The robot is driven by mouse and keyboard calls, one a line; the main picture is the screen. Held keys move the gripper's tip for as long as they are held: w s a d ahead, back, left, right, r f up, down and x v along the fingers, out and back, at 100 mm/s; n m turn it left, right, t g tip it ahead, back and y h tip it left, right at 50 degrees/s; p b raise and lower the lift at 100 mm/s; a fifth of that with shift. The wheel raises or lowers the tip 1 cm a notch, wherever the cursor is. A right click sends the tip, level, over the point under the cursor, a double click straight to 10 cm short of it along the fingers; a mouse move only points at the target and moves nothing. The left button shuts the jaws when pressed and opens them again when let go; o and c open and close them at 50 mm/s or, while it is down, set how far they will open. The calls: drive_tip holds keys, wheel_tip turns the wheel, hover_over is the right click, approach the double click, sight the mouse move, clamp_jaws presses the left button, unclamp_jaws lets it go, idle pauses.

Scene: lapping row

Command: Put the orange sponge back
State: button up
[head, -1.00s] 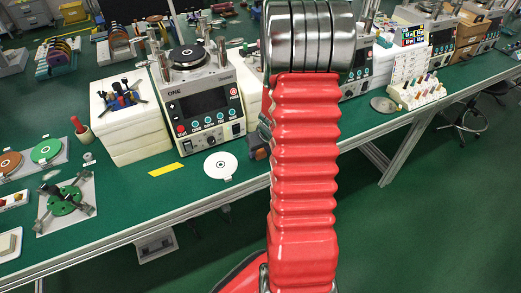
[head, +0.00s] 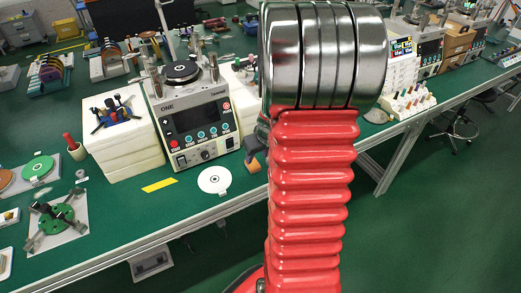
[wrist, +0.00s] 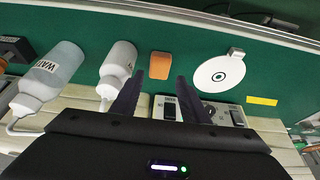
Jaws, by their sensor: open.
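The orange sponge (wrist: 161,65) lies on the green bench top in the wrist view, near the bench edge. In the head view an orange-topped block (head: 253,165) shows just left of my arm, partly hidden, and seems to be the same sponge. My gripper (wrist: 159,82) is open, its two dark fingers pointing toward the sponge. The sponge appears between and just beyond the fingertips, with nothing held.
Two white wash bottles (wrist: 118,68) (wrist: 52,72) are left of the sponge in the wrist view. A white disc (wrist: 219,74) lies to its right, beyond it a yellow strip (wrist: 262,101). A control unit (head: 197,128) stands behind the disc in the head view.

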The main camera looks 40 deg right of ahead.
drive_tip(key=shift+v, duration=2)
drive_tip(key=a+r+n, duration=0.1)
drive_tip(key=a+r, duration=0.4)
drive_tip(key=a, duration=0.4)
drive_tip(key=a+r+n, duration=0.1)
drive_tip(key=a+r, duration=0.5)
drive_tip(key=a, duration=0.2)
drive_tip(key=s+a+r+n+t+y, duration=0.1)
drive_tip(key=s+a+r, duration=0.5)
drive_tip(key=s+a, duration=0.5)
drive_tip(key=a, duration=0.2)
drive_tip(key=shift+a+r, duration=0.2)
drive_tip(key=shift+a, duration=0.15)
idle(0.9)
